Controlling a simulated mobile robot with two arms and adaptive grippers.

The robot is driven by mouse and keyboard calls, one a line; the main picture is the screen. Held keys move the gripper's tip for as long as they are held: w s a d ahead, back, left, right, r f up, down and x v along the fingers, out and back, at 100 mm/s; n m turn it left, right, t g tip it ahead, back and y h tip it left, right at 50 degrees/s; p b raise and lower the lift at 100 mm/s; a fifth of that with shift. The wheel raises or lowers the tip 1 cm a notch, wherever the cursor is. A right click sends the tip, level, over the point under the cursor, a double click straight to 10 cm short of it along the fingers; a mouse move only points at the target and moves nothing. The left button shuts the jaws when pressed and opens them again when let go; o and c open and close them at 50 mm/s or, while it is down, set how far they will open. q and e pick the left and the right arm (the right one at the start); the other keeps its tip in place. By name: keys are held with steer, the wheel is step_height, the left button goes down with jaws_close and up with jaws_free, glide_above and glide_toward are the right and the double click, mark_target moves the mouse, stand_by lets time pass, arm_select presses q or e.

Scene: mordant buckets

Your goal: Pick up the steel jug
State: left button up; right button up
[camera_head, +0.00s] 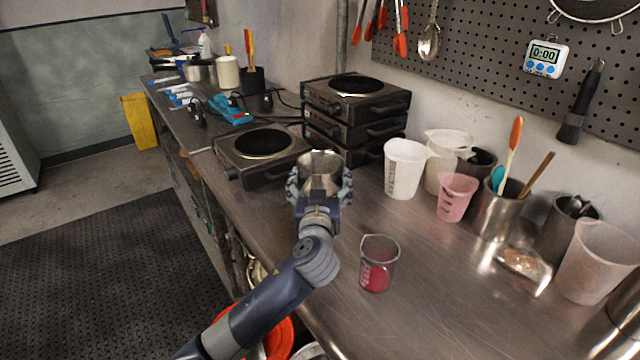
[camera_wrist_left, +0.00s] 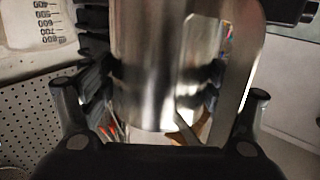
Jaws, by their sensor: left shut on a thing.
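The steel jug (camera_head: 321,170) is a shiny metal vessel near the middle of the head view, just in front of the hot plates. My left gripper (camera_head: 320,190) is shut on it, with a finger on each side of its body. In the left wrist view the jug (camera_wrist_left: 152,60) fills the middle between the two dark fingers (camera_wrist_left: 155,75), and its strap handle (camera_wrist_left: 245,60) shows to the right. I cannot tell whether its base touches the counter, as my gripper and arm hide it. My right gripper is not in view.
A glass beaker of red liquid (camera_head: 379,264) stands on the steel counter (camera_head: 440,290), right of my left arm. A single hot plate (camera_head: 262,146) and stacked hot plates (camera_head: 355,110) stand behind the jug. A white measuring jug (camera_head: 404,168) and pink beaker (camera_head: 456,197) stand to the right.

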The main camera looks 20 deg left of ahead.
arm_select(q)
steer(key=s+r+p, duration=0.1)
steer(key=s+r, duration=0.1)
steer(key=s, duration=1.4)
steer(key=shift+a+r, duration=0.15)
steer(key=shift+a, duration=0.15)
